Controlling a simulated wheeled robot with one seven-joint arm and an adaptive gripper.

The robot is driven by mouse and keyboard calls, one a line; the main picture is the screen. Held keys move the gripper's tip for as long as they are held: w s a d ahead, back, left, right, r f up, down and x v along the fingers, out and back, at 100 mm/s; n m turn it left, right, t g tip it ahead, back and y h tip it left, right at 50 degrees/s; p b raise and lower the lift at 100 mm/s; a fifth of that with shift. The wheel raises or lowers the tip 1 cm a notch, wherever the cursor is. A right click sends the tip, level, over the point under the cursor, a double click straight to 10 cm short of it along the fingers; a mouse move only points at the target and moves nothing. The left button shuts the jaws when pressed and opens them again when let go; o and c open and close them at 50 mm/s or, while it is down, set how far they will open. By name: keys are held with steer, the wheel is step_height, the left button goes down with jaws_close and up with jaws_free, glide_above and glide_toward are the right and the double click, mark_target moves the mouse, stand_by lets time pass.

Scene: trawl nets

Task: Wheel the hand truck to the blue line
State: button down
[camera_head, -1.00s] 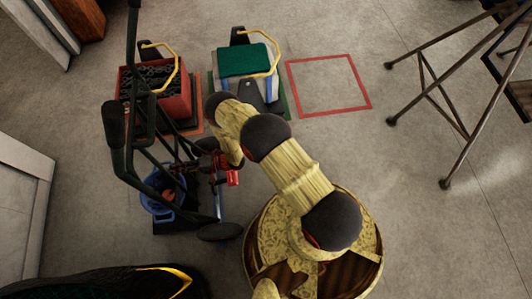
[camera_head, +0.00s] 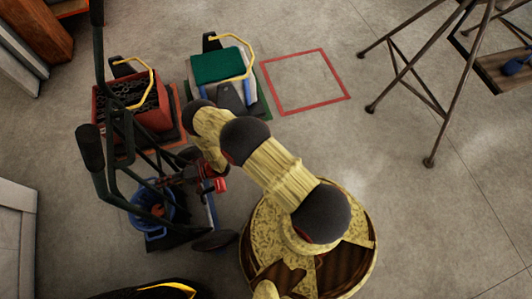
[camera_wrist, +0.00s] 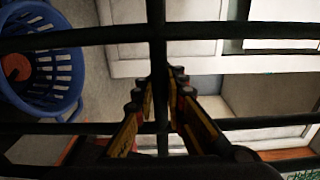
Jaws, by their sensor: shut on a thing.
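The hand truck (camera_head: 118,190) is a dark metal frame with two long black-gripped handles, at the left of the head view. It leans, its handles reaching up toward the camera. A blue basket (camera_head: 146,222) with something orange-red inside sits at its lower part; the basket also shows in the wrist view (camera_wrist: 45,62). My gripper (camera_head: 213,178) is beside the frame, and in the wrist view its fingers (camera_wrist: 160,95) are shut on an upright dark bar of the hand truck (camera_wrist: 157,40). I cannot make out a blue line on the floor for certain.
A red crate (camera_head: 110,128) and a green-topped carrier (camera_head: 218,66) stand on floor pads beyond the hand truck. An empty red-outlined square (camera_head: 305,83) lies to their right. Brown trestle legs (camera_head: 440,115) stand at the upper right. The floor at right is clear.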

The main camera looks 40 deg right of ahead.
steer(key=c, duration=2.2)
jaws_free()
steer(key=shift+s+f, duration=0.25)
steer(key=shift+f, duration=0.05)
steer(key=o, duration=0.5)
steer(key=shift+w+r, duration=0.2)
steer(key=shift+r, duration=0.05)
steer(key=shift+d, duration=0.1)
steer(key=v, duration=1.1)
steer(key=shift+s+d+p, duration=0.15)
steer(key=shift+d+p, duration=0.15)
steer(key=shift+d, duration=0.05)
